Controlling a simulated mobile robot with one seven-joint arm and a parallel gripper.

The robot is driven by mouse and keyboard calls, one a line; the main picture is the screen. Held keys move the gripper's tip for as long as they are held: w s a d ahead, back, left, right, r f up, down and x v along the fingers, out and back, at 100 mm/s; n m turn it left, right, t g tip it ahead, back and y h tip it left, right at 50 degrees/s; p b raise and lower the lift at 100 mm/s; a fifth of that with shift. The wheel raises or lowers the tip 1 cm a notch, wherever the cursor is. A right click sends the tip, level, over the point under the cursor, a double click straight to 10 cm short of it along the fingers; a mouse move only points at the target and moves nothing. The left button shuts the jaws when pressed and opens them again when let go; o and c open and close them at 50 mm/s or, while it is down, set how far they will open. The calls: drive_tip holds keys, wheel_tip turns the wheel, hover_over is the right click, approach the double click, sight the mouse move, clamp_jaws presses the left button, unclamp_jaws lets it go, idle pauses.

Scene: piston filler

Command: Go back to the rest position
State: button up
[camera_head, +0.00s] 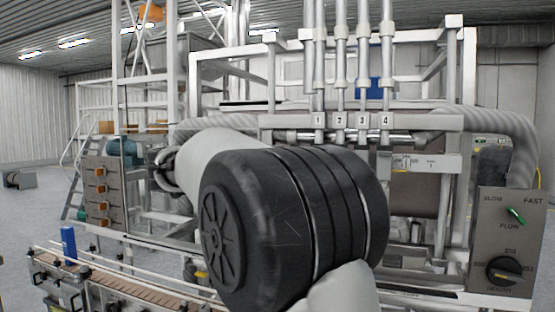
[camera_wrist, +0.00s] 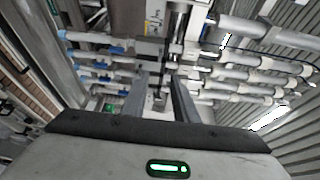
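My gripper (camera_wrist: 160,98) shows in the wrist view with its two grey fingers apart and nothing between them. Beyond the fingers are the filler's pale pipes (camera_wrist: 245,75) and blue-marked tubes (camera_wrist: 95,62); I cannot tell the distance to them. In the head view my arm fills the middle and the gripper is not visible. The piston filler's upright tubes (camera_head: 340,60) stand behind my arm, above the number plates (camera_head: 352,120).
A conveyor (camera_head: 90,280) with a blue cylinder (camera_head: 68,242) runs at lower left. A panel with orange knobs (camera_head: 102,190) is behind it. Open floor lies far left.

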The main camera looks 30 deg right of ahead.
idle(0.4)
drive_tip(key=w+a+r+n+t+y+p, duration=0.1)
drive_tip(key=w+a+r+n+t+y, duration=0.2)
drive_tip(key=a+r+n+t+y, duration=0.6)
drive_tip(key=s+a+f+n+t+y, duration=0.35)
drive_tip(key=a+f+n+y, duration=0.35)
drive_tip(key=a+n, duration=0.45)
drive_tip(key=s+a+f+n+g+y+p, duration=0.1)
drive_tip(key=s+a+f+n+g+y, duration=0.2)
drive_tip(key=s+f, duration=0.35)
drive_tip(key=s+a+f+n+g+p, duration=0.1)
drive_tip(key=s+f+n+g, duration=0.2)
drive_tip(key=s+f+n, duration=0.4)
drive_tip(key=s+d+f+n+g+h, duration=0.1)
drive_tip(key=s+d+f+g, duration=0.1)
drive_tip(key=s+f, duration=0.5)
drive_tip(key=s+d+f+n+g, duration=0.1)
drive_tip(key=s+d+f+g, duration=0.1)
drive_tip(key=s+f+g, duration=0.2)
drive_tip(key=s+f, duration=0.3)
drive_tip(key=s, duration=0.1)
drive_tip(key=shift+f+h, duration=0.2)
drive_tip(key=shift+h, duration=0.2)
drive_tip(key=shift+g, duration=0.25)
